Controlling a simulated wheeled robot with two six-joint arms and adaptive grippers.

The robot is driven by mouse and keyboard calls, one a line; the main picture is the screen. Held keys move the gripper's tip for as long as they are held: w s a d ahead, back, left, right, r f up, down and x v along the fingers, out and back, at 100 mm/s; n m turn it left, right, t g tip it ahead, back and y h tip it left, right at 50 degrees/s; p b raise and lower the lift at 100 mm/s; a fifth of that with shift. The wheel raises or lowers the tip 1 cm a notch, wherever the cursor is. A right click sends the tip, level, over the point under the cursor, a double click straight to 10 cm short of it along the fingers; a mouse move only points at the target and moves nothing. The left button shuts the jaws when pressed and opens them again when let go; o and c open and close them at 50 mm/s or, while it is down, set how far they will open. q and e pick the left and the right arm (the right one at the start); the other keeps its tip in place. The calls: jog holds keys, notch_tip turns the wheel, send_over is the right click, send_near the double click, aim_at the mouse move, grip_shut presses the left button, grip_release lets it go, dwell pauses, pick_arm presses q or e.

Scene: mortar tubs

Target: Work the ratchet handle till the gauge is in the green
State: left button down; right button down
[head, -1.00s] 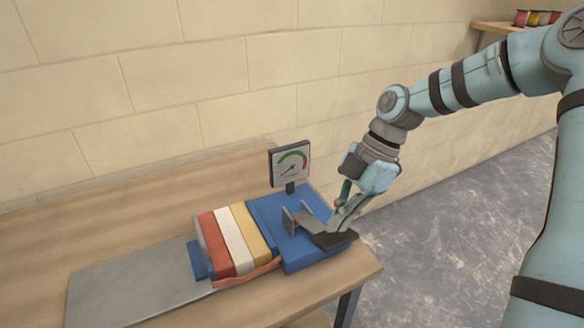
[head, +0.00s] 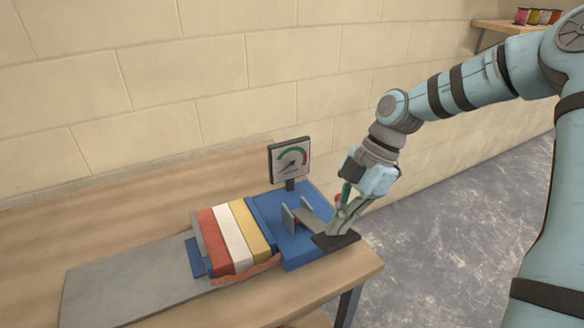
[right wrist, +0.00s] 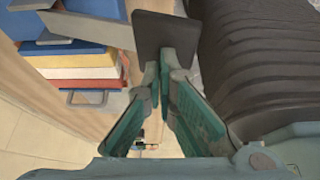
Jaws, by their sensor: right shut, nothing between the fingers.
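The gauge (head: 290,160) stands on a short post at the back of the blue ratchet base (head: 265,212). It has a green arc with red at its right end. Its small dark needle appears to point to the lower left, outside the green. A grey bracket (head: 300,217) sits on the base. The ratchet handle (head: 337,241) appears to be the dark flat paddle to its right, low down. My right gripper (head: 338,232) is shut and empty, with its fingertips at the paddle; the right wrist view shows the paddle (right wrist: 165,32) there too. My left gripper is out of view.
A grey plate (head: 130,293) lies on the wooden table (head: 120,225). The wall stands behind. Small coloured tubs (head: 537,17) stand on a far shelf.

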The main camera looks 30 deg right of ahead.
notch_tip(320, 180, down, 11)
jog(key=b, duration=0.8)
jog(key=shift+b, duration=0.35)
notch_tip(320, 180, up, 13)
jog(key=p, duration=1.1)
jog(key=shift+r, duration=0.2)
jog(key=shift+f, duration=0.1)
